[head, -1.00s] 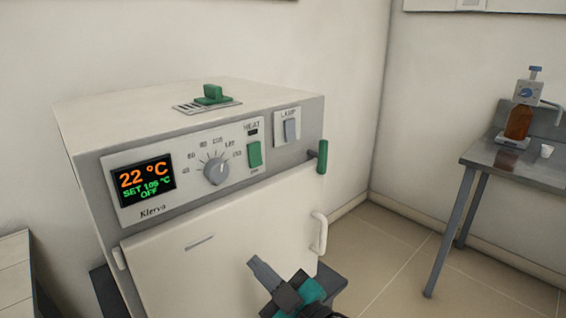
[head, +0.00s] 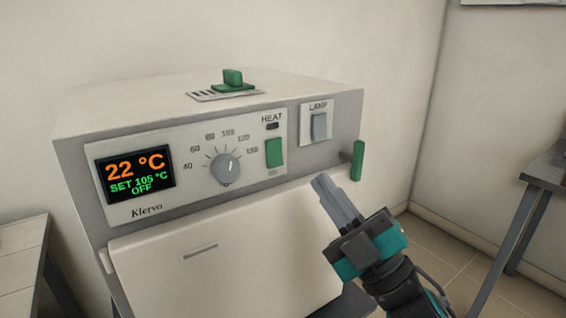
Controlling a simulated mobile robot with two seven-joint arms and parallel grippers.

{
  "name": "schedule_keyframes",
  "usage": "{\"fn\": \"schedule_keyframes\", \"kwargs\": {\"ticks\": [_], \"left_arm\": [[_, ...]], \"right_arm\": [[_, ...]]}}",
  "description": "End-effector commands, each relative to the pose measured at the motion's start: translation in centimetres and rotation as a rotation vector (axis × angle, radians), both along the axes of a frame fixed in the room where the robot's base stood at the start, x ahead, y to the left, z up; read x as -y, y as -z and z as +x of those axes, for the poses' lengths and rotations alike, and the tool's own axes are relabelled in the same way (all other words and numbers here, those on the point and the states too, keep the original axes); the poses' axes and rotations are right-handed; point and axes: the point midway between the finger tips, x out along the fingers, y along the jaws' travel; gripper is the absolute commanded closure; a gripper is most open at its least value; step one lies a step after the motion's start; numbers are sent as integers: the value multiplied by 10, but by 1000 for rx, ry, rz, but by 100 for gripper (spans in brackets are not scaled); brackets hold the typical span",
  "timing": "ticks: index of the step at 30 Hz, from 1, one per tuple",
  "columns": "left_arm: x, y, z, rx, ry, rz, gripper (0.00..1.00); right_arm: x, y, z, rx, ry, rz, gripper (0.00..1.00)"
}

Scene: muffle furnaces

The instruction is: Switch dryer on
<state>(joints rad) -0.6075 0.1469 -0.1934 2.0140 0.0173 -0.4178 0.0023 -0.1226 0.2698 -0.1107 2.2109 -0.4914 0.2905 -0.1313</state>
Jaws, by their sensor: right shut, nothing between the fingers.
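The dryer (head: 222,255) is a white and grey box with its door shut. Its display (head: 136,174) reads 22 °C, SET 105 °C, OFF. A round grey knob (head: 225,170) sits on a temperature scale. The green HEAT switch (head: 274,153) is right of the knob, under a small dark indicator. A grey LAMP switch (head: 319,126) is further right. My right gripper (head: 322,181) is shut and empty, in front of the upper right of the door, below and right of the HEAT switch and apart from it. My left gripper is not in view.
A green lever (head: 358,160) sticks out at the dryer's right front edge, close to my right gripper. A green vent slider (head: 233,79) is on top. A light-topped table (head: 22,236) stands at left, a metal table (head: 550,168) at right.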

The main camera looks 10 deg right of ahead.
Motion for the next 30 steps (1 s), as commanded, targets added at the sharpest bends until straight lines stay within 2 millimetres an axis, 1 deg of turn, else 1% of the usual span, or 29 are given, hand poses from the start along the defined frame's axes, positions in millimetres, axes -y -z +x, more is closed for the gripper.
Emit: {"fn": "schedule_keyframes", "kwargs": {"ticks": [5, 10, 14, 19, 24, 30], "left_arm": [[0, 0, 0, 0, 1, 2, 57], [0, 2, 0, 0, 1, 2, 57], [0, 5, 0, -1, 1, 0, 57], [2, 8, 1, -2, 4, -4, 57], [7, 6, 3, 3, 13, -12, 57], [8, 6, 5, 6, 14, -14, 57]], "right_arm": [[0, 0, 1, -2, 1, 1, 100], [-3, 2, 9, -2, 0, 2, 100], [-8, 4, 24, -2, 1, 2, 100], [-17, 8, 47, -1, 0, 2, 100], [-24, 10, 67, -2, 1, 2, 100], [-29, 11, 80, -3, 0, 2, 100]]}}
